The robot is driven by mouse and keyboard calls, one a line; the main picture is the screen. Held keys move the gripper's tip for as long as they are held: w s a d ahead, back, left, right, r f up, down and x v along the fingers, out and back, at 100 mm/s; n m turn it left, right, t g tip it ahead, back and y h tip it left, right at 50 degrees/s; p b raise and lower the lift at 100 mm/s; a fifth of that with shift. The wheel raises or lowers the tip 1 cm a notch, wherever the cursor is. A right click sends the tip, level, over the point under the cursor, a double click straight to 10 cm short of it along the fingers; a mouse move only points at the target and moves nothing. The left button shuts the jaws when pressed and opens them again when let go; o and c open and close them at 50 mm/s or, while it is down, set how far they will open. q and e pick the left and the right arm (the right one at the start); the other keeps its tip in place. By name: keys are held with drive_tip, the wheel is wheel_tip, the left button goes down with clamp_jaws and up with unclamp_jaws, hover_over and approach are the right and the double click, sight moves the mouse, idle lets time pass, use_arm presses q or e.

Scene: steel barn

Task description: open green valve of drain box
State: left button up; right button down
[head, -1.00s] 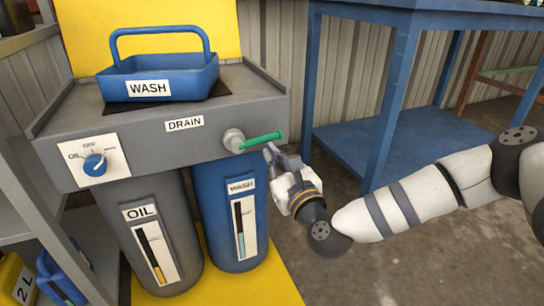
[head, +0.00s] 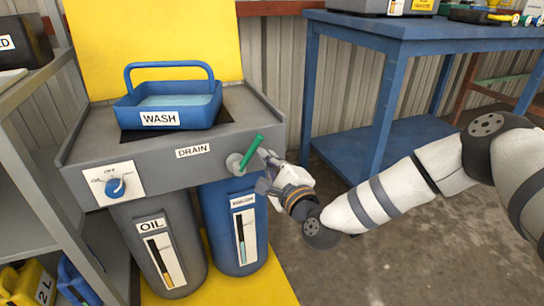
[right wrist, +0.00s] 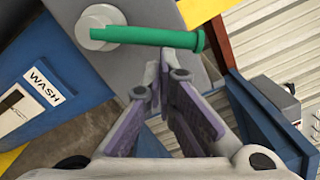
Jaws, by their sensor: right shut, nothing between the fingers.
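The green valve (head: 252,152) is a lever on a grey round hub at the right end of the drain box (head: 192,168) front. It tilts up and to the right from the hub. In the right wrist view the green valve (right wrist: 150,36) crosses the top, close to my fingertips. My right gripper (head: 266,168) is just right of and below the lever, shut with nothing in it. Its purple-grey fingers also show in the right wrist view (right wrist: 168,68). I cannot tell whether they touch the lever. My left gripper is not in view.
A blue WASH tray (head: 190,105) with liquid sits on the box. A white panel with a blue knob (head: 115,187) is at its left. OIL (head: 165,260) and WASH (head: 229,205) tanks stand below. A blue table (head: 385,90) is right, grey shelves left.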

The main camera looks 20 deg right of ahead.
sight(253, 146)
drive_tip(key=a+r+n+p, duration=0.1)
drive_tip(key=n, duration=0.1)
drive_tip(key=a+r+n+p, duration=0.1)
drive_tip(key=n+p, duration=0.1)
drive_tip(key=shift+r+n, duration=0.2)
drive_tip(key=shift+n, duration=0.2)
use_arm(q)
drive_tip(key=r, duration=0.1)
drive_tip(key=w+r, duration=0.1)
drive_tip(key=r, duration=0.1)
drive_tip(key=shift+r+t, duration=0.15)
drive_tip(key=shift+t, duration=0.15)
use_arm(e)
drive_tip(key=shift+a, duration=0.2)
use_arm(q)
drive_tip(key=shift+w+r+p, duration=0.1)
drive_tip(key=shift+p, duration=0.3)
use_arm(e)
drive_tip(key=shift+a+r, duration=0.1)
drive_tip(key=shift+a, duration=0.1)
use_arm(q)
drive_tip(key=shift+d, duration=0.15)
use_arm(e)
drive_tip(key=shift+d, duration=0.15)
